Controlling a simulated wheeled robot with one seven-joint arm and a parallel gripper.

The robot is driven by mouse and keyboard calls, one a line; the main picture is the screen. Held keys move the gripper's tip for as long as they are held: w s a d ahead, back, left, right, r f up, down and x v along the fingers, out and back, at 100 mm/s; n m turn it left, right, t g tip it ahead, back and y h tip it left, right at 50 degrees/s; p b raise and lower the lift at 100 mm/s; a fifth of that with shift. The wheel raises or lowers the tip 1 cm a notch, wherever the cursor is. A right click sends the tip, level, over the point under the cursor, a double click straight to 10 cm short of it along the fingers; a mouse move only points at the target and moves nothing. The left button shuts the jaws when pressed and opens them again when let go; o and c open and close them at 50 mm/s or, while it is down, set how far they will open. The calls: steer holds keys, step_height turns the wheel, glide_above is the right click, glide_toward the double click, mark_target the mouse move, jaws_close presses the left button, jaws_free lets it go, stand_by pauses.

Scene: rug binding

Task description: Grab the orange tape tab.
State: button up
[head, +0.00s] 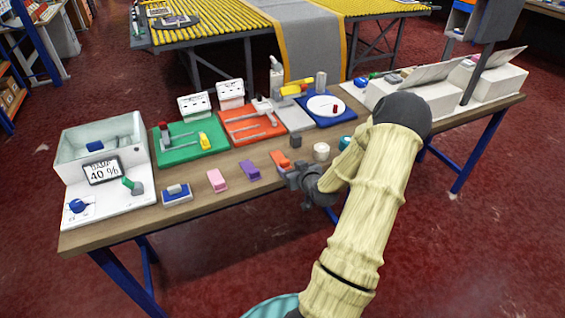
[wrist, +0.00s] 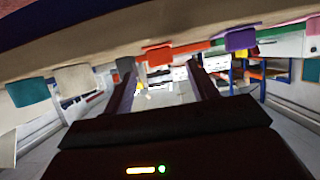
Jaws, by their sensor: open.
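The orange tape tab (head: 279,158) lies near the front edge of the table, right of the purple tab. In the wrist view the orange tab (wrist: 160,54) shows between and beyond my two fingers. My gripper (head: 288,173) is at the table's front edge, just in front of the orange tab. Its fingers (wrist: 162,80) are spread apart in the wrist view, with nothing held between them. In the head view the gripper partly overlaps the near side of the tab, so I cannot tell whether they touch.
The purple tab (head: 249,170) and pink tab (head: 217,181) lie to the left. The orange board (head: 240,133) stands behind.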

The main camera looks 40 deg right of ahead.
mark_target(286, 163)
steer(key=x, duration=0.4)
steer(key=shift+w+p, duration=0.4)
steer(key=c, duration=1.1)
